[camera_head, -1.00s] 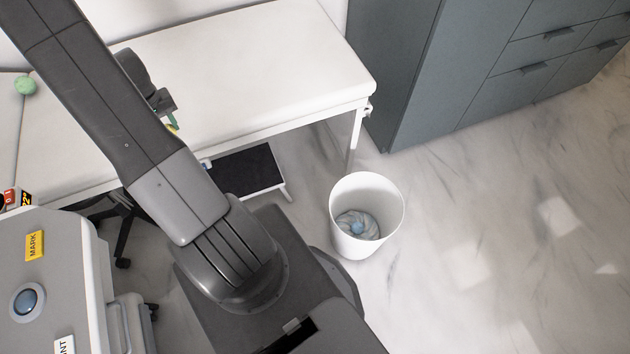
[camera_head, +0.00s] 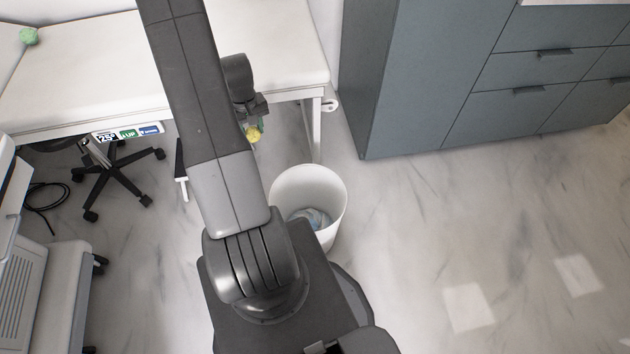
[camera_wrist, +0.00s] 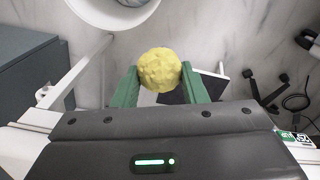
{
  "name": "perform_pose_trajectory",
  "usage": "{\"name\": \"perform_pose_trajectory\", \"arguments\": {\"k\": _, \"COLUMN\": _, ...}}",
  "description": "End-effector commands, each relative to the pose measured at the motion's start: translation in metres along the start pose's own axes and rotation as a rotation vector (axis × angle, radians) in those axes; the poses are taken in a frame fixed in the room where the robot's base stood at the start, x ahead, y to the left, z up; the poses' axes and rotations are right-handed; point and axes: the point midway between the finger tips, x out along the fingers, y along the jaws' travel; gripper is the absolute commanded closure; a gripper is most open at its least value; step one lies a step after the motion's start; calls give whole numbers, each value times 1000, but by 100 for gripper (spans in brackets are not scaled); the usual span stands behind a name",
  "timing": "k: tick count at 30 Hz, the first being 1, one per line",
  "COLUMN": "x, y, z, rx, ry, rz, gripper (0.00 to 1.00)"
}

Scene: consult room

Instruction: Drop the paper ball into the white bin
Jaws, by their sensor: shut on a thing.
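The paper ball (camera_wrist: 159,70) is yellow and crumpled. In the wrist view it sits between the two green fingers of my gripper (camera_wrist: 160,84), which is shut on it. In the head view my gripper (camera_head: 252,128) shows beside my arm, with the yellow ball (camera_head: 254,134) at its tip, partly hidden. The white bin (camera_head: 335,190) stands on the floor below and right of the ball, its left side partly hidden by my arm. Some grey-blue stuff shows at its bottom. In the wrist view the bin (camera_wrist: 90,14) is cut off at the top edge, apart from the ball.
A white exam couch (camera_head: 90,70) lies behind my arm, with a green ball (camera_head: 28,36) on it. A grey-blue cabinet (camera_head: 415,80) stands at the back right. A black wheeled stool base (camera_head: 115,172) is at left. The marble floor at right is clear.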

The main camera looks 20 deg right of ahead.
Motion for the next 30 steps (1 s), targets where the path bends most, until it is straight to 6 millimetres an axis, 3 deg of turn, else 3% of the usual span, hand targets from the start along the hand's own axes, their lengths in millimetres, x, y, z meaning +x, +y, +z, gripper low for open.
{"name": "perform_pose_trajectory", "arguments": {"k": 1, "x": 31, "y": 17, "z": 11, "rx": -6, "ry": -3, "rz": -1, "gripper": 82}}
{"name": "perform_pose_trajectory", "arguments": {"k": 6, "x": 84, "y": 61, "z": 46, "rx": -59, "ry": -3, "rz": -1, "gripper": 82}}
{"name": "perform_pose_trajectory", "arguments": {"k": 12, "x": 136, "y": 101, "z": 88, "rx": -116, "ry": -3, "rz": -1, "gripper": 82}}
{"name": "perform_pose_trajectory", "arguments": {"k": 19, "x": 164, "y": 123, "z": 117, "rx": -159, "ry": -1, "rz": -1, "gripper": 82}}
{"name": "perform_pose_trajectory", "arguments": {"k": 30, "x": 185, "y": 126, "z": 122, "rx": -170, "ry": -2, "rz": -1, "gripper": 82}}
